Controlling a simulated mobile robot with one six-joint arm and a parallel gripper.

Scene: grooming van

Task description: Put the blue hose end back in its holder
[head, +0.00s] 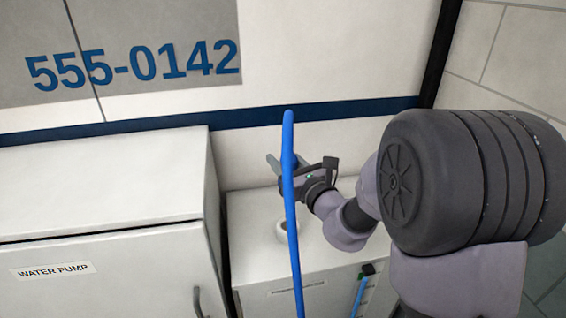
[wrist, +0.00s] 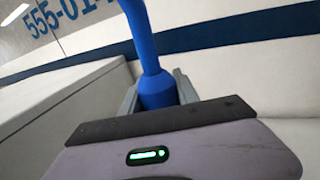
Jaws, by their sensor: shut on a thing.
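The blue hose (head: 292,215) runs up the middle of the head view, bends over at the top and passes in front of my gripper. My gripper (head: 281,165) is shut on the hose's thicker blue end, above the low white cabinet. In the wrist view the thick hose end (wrist: 157,90) sits between the two grey fingers, and the thinner hose rises from it to the upper left. A round white ring (head: 282,232), which looks like the holder, is on the cabinet top below my gripper; the hose partly hides it. The hose end's lower tip is hidden.
A taller white cabinet labelled WATER PUMP (head: 100,190) stands at the left, close to the low cabinet (head: 255,262). A short blue piece with a black top (head: 361,290) is at the low cabinet's front. The wall with a dark blue stripe (head: 170,131) is behind.

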